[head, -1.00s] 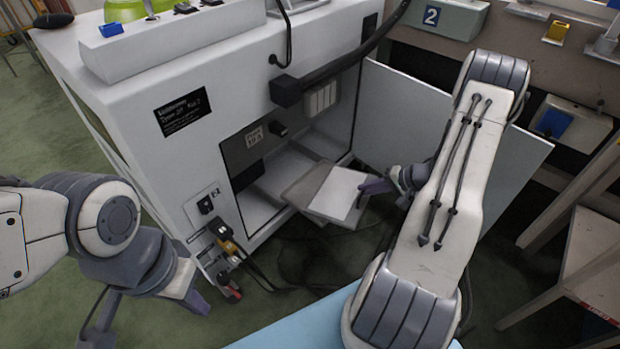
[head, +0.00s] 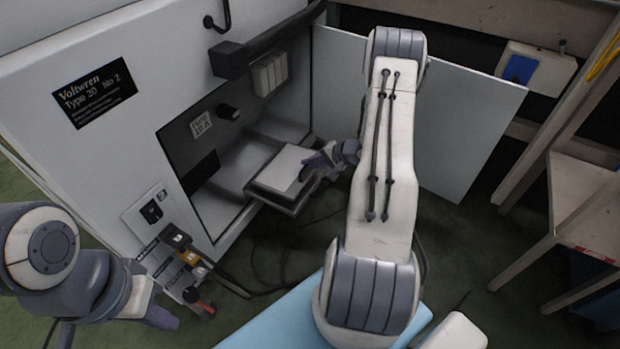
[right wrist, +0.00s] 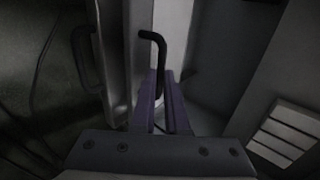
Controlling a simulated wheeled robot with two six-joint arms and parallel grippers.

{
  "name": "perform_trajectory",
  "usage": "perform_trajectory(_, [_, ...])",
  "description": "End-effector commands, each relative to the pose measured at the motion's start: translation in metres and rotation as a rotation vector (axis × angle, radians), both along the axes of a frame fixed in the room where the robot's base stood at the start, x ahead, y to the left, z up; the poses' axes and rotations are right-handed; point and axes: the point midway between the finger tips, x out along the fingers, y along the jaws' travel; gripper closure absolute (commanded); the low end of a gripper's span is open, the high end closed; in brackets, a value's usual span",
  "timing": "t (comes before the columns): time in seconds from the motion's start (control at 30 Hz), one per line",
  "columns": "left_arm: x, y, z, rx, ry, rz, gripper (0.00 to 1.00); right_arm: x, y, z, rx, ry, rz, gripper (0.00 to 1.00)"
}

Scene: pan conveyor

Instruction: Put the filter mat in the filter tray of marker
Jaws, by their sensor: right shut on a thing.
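The white, flat filter mat (head: 283,168) is over the grey filter tray (head: 287,206), which sticks out of the machine's opening. The mat looks lined up with the tray; I cannot tell if it rests fully inside. My right gripper (head: 308,170) is at the mat's right edge. In the right wrist view its purple fingers (right wrist: 160,92) are shut on a black bent handle (right wrist: 153,45) by the pale mat (right wrist: 172,25). The tray's own dark handle (right wrist: 82,60) is left of them. My left gripper (head: 115,328) is open and empty at lower left, partly cut off.
The white machine (head: 60,50) bears a black Voltwren nameplate (head: 94,92) and a small type tag (head: 201,124). Its open door (head: 460,120) stands behind my right arm. Cables and plugs (head: 185,255) hang at the lower front. A wooden stand (head: 560,200) is at right.

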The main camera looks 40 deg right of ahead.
Motion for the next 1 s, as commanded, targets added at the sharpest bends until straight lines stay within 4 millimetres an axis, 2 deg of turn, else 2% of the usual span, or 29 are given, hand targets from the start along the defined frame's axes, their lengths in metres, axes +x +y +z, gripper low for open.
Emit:
perform_trajectory(0.13, [0.0,0.0,-0.009,0.0,0.0,0.0,1.0,0.002,0.0,-0.009,0.0,-0.001,-0.002,1.0])
perform_trajectory(0.3, [0.0,0.0,-0.032,0.0,0.0,0.0,1.0,0.001,-0.001,-0.034,0.0,-0.001,-0.002,1.0])
perform_trajectory(0.4, [0.0,0.0,-0.04,0.0,0.0,0.0,1.0,0.001,-0.001,-0.042,-0.001,-0.001,-0.003,1.0])
perform_trajectory(0.73, [0.0,0.0,-0.036,0.0,0.0,0.0,1.0,0.001,-0.001,-0.04,-0.001,-0.001,-0.003,1.0])
perform_trajectory(0.8, [0.0,0.0,-0.036,0.0,0.0,0.0,1.0,0.001,-0.001,-0.041,-0.001,0.0,-0.003,0.7])
perform_trajectory(0.83, [0.0,0.0,-0.036,0.0,0.0,0.0,1.0,0.001,-0.001,-0.041,-0.001,0.0,-0.003,0.59])
perform_trajectory(1.0, [0.0,0.0,-0.036,0.0,0.0,0.0,1.0,0.001,-0.001,-0.041,0.0,0.0,-0.002,0.59])
